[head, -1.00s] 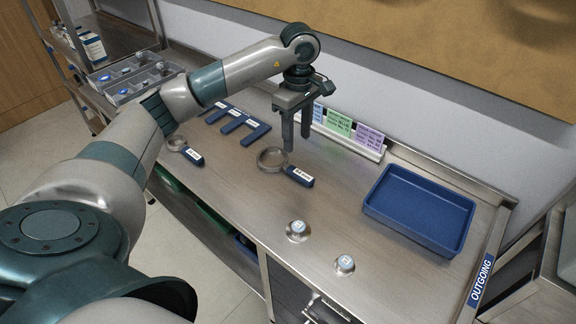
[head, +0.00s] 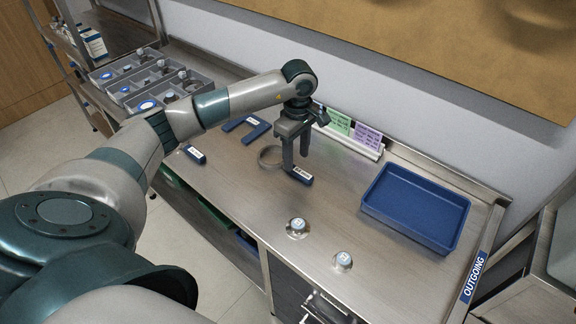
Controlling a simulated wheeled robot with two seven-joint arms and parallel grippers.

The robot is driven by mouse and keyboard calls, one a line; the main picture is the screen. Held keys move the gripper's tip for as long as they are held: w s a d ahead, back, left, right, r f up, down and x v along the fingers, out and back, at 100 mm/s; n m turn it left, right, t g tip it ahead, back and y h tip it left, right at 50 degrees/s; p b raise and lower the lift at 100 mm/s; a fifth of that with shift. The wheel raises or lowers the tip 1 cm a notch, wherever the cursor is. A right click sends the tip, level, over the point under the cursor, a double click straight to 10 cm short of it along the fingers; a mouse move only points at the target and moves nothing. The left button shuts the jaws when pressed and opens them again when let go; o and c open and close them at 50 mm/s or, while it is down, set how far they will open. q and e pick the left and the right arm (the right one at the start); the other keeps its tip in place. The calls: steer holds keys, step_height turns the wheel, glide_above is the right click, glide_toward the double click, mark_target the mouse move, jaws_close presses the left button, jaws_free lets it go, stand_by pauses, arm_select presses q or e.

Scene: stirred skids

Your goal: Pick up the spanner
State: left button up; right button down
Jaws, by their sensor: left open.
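A ring-shaped grey metal tool (head: 269,157) with a blue, white-labelled handle (head: 300,177) lies on the steel bench; it may be the spanner. My left gripper (head: 296,162) is open and points down at this handle, its fingers overlapping the handle's near-ring end in the head view. I cannot tell whether the fingers touch it or hang just above. A second blue labelled handle (head: 194,154) shows to the left, its other end hidden behind my arm. My right gripper is out of view.
A blue tray (head: 414,207) stands at the right, near an OUTGOING label (head: 475,277). Two small round knob-like items (head: 297,227) (head: 343,261) sit near the front edge. Coloured cards (head: 367,137) stand behind the gripper. A blue U-shaped piece (head: 254,131) and a compartmented grey bin (head: 150,84) lie left.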

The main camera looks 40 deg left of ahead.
mark_target(296, 169)
arm_select(q)
steer(key=shift+f+p, duration=0.7)
step_height(296, 169, down, 2)
steer(key=shift+f+p, duration=0.1)
steer(key=shift+p, duration=0.35)
steer(key=shift+f, duration=0.55)
jaws_close()
